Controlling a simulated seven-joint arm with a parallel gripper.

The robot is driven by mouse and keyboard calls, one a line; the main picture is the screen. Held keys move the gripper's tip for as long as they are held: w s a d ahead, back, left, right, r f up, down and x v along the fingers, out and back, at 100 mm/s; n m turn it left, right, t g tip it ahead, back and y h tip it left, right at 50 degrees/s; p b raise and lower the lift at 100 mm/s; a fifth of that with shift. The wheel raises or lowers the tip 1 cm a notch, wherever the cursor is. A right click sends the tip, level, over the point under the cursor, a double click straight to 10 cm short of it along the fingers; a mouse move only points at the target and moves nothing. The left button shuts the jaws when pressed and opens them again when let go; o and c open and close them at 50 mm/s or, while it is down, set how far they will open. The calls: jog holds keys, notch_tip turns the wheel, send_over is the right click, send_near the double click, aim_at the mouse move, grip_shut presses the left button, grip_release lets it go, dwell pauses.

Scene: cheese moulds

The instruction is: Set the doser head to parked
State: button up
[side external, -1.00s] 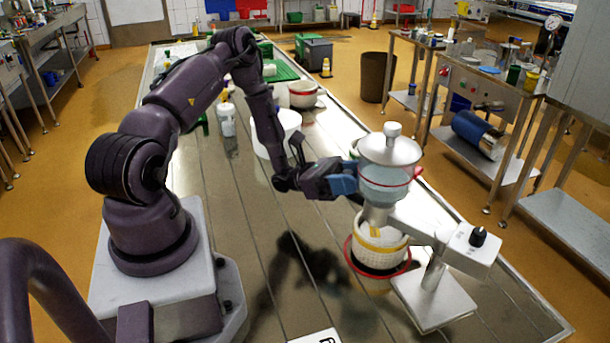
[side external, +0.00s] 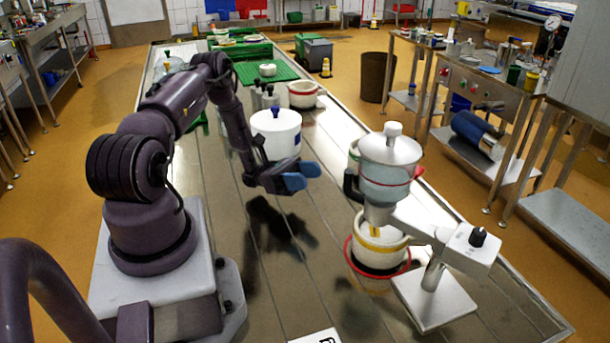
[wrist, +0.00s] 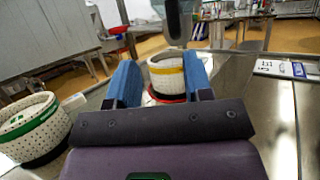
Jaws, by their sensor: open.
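The doser has a clear funnel-shaped head (side external: 388,172) with a grey lid and a black handle on its left. An arm joins the head to a stand (side external: 433,300) with a grey base plate. The head is above a white mould with a yellow band (side external: 380,240), which sits in a red ring; the mould also shows in the wrist view (wrist: 167,75). My gripper (side external: 303,176) has blue fingers, open and empty, to the left of the doser head and apart from it. In the wrist view the gripper (wrist: 160,85) faces the mould, with the dark underside of the doser above.
A white bucket (side external: 276,135) stands just behind my gripper. A red-rimmed bowl (side external: 303,95) and a green mat (side external: 250,72) are farther back. A green-banded mould (wrist: 30,125) is at left in the wrist view.

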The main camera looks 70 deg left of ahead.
jog(key=n+t+y, duration=0.1)
jog(key=t+y, duration=0.1)
send_near(349, 185)
jog(key=x, duration=1)
jog(key=shift+w+a+r, duration=0.15)
jog(key=shift+a+r, duration=0.15)
jog(key=shift+a, duration=0.1)
